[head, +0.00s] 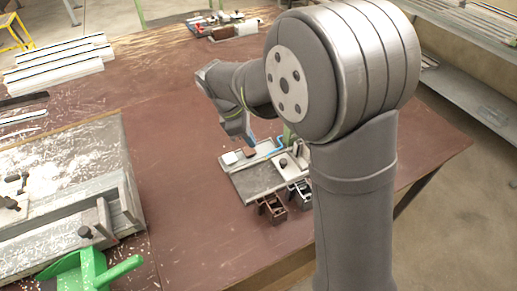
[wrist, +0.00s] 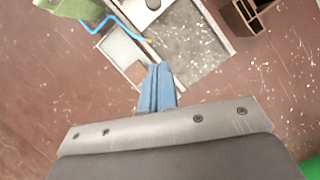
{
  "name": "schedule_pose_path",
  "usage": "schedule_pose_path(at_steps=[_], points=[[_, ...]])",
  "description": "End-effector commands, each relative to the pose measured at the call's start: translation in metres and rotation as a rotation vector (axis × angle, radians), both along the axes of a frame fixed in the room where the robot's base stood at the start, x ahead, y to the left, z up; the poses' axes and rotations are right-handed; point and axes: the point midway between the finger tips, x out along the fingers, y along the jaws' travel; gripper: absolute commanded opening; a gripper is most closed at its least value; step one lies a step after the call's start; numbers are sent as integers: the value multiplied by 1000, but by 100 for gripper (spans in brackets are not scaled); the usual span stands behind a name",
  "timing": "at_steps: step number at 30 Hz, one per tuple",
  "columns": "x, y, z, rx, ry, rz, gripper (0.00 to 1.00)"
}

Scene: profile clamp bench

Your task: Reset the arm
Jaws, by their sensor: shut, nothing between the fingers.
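My gripper (wrist: 158,88) has blue fingers that are shut together with nothing between them, pointing toward the clamp fixture in the wrist view. In the head view my arm stands on the right and bends over the table (head: 195,185); the gripper is mostly hidden behind its own wrist, above the back left of the fixture. The fixture has a grey plate (head: 255,181) with pale edges, and the plate also shows in the wrist view (wrist: 190,50). I cannot tell the height of the fingers above it.
Dark open boxes (head: 272,208) stand at the fixture's front. A blue hose (wrist: 122,22) curves beside it. Pale profiles (head: 55,65) lie at the back left. The middle of the table is clear.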

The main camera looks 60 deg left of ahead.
Motion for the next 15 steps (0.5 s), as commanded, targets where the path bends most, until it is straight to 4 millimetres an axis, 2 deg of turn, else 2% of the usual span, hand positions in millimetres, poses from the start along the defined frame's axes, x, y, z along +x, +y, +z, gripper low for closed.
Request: schedule_pose_path(at_steps=[6,15], points=[[-6,3,17,-1,0,0,0],[-6,3,18,-1,1,1,0]])
